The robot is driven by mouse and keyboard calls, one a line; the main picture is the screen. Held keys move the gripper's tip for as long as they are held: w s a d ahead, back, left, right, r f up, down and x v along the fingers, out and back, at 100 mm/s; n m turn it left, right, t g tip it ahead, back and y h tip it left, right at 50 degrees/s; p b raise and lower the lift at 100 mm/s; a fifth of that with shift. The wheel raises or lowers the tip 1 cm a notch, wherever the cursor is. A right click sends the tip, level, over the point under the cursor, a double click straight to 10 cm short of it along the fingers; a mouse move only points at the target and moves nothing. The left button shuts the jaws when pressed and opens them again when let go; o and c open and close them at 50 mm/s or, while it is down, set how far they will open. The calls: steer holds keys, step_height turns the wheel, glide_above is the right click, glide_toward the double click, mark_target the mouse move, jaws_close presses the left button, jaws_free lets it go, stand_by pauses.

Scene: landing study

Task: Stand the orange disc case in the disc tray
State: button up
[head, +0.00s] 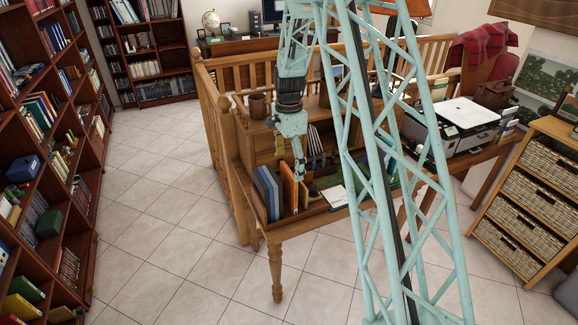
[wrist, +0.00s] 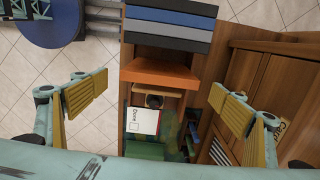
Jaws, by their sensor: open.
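The orange disc case (head: 290,188) stands on the desk, just right of several blue and grey cases (head: 268,188). In the wrist view the orange case (wrist: 160,73) shows its top edge and part of a broad face, so it looks tilted. My gripper (head: 300,172) is over the desk close to the orange case. In the wrist view its yellow-padded fingers (wrist: 166,97) are wide apart, with the case between and a little above their line in the picture. Nothing is held. I cannot tell which wooden compartment is the disc tray; the case's foot is hidden.
A white card marked "Done" (wrist: 143,121) lies beside the orange case. Wooden desk parts (wrist: 262,75) rise on the right side of the wrist view. A wooden railing (head: 222,150) runs behind the desk. A printer (head: 467,118) stands to the right. The tiled floor is clear.

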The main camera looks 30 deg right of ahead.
stand_by(0.3)
steer(key=shift+s+a+r, duration=0.1)
steer(key=shift+a+r, duration=0.1)
steer(key=shift+r, duration=0.3)
steer(key=s+a+r+n+t, duration=0.1)
steer(key=s+a+r+n, duration=0.2)
steer(key=s+a+r, duration=0.5)
steer(key=s+a+r+n, duration=0.1)
steer(key=s+r+n, duration=0.3)
steer(key=r, duration=0.7)
steer(key=s+a+r+n+t, duration=0.1)
steer(key=s+a+r+n, duration=0.1)
steer(key=s+a+r, duration=0.6)
steer(key=s+a+r+n, duration=0.1)
steer(key=s+r+n, duration=0.1)
steer(key=s, duration=0.7)
steer(key=s+a+r+n+t, duration=0.1)
steer(key=s+a+r+n, duration=0.1)
steer(key=s, duration=0.8)
steer(key=s+a+r+n, duration=0.1)
steer(key=s+r+n, duration=0.3)
steer(key=s, duration=0.6)
steer(key=shift+s+a+n+t, duration=0.25)
steer(key=shift+n+t, duration=0.15)
steer(key=shift+n, duration=0.6)
